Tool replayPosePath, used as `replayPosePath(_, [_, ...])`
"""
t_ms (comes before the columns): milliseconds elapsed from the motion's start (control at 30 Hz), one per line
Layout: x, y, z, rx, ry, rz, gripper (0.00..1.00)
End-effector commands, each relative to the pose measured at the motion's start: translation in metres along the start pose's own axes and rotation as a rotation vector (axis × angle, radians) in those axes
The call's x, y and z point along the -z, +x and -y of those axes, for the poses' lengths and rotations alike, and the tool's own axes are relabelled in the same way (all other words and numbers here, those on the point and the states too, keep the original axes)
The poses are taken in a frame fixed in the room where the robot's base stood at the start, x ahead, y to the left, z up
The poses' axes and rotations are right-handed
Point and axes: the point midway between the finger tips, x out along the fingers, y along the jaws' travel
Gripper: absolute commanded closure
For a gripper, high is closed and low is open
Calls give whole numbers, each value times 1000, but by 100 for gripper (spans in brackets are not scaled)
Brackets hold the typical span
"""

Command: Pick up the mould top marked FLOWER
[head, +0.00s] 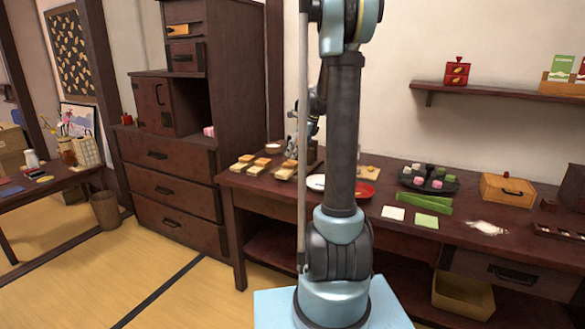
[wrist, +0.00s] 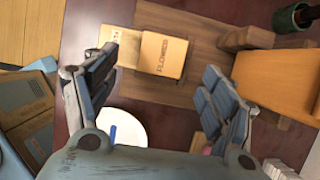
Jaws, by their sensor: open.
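The mould top marked FLOWER (wrist: 163,54) is a pale wooden block with dark lettering, in the upper middle of the wrist view. It lies against or over another pale wooden piece (wrist: 124,46) on its left; I cannot tell whether they are joined. My gripper (wrist: 158,68) is open and empty, its fingers on either side of the block and apart from it. In the head view, several small wooden mould pieces (head: 243,163) lie on the left of the dark table (head: 228,180). Their lettering is too small to read, and my arm hides part of the table.
In the wrist view, a white round dish (wrist: 128,122) is below the block, an orange-brown wooden body (wrist: 275,82) stands right, and a dark green cup (wrist: 292,18) is top right. In the head view, a dark round tray (head: 408,182) with coloured pieces and a wooden box (head: 508,190) are right.

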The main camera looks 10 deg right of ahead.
Motion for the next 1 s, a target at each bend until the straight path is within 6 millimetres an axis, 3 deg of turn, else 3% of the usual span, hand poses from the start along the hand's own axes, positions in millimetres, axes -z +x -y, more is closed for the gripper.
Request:
replayPosePath(167, [0,10,1,0,0,0,23])
replayPosePath(500, [1,50,3,0,-1,0,23])
replayPosePath(833, [2,56,3,0,0,0,23])
replayPosePath(1000, [2,56,3,0,0,0,62])
